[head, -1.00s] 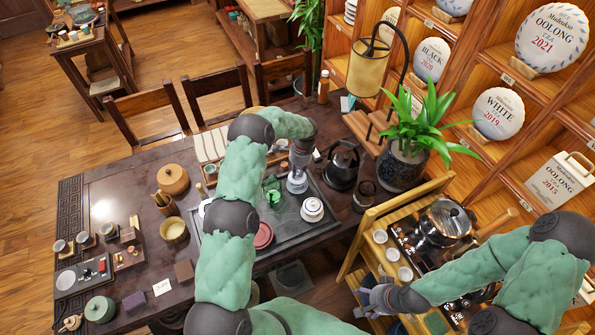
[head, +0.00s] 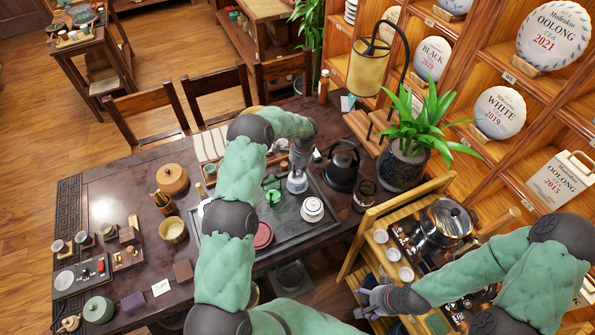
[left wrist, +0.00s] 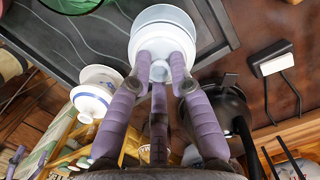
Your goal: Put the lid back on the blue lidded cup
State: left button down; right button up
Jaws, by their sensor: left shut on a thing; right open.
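My left gripper (head: 298,172) is over the dark tea tray (head: 335,226), pointing down at the pale blue cup (head: 297,185). In the left wrist view its purple fingers (left wrist: 161,68) are shut around the knob of the white lid (left wrist: 150,46). A pale blue round rim (left wrist: 164,12) shows just beyond the lid. The lid is at or very close above the cup; I cannot tell whether they touch. The fingers and lid hide most of the cup. My right gripper (head: 372,298) is open and empty beside the wooden shelf stand at the lower right.
A white lidded cup with a blue band (head: 312,209) stands close by on the tray, also in the left wrist view (left wrist: 92,100). A green glass vessel (head: 272,191) is left of my gripper, a dark kettle (head: 342,167) right of it. A potted plant (head: 402,168) stands further right.

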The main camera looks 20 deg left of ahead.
pick_arm(q)
jog(key=shift+b, duration=0.35)
dwell(0.3)
jog(key=c, duration=1.1)
grip_release()
jog(key=shift+o, duration=0.2)
jog(key=o, duration=0.5)
jog(key=shift+r, duration=0.1)
jog(key=shift+r+p, duration=1.35)
jog(key=shift+r, duration=2.05)
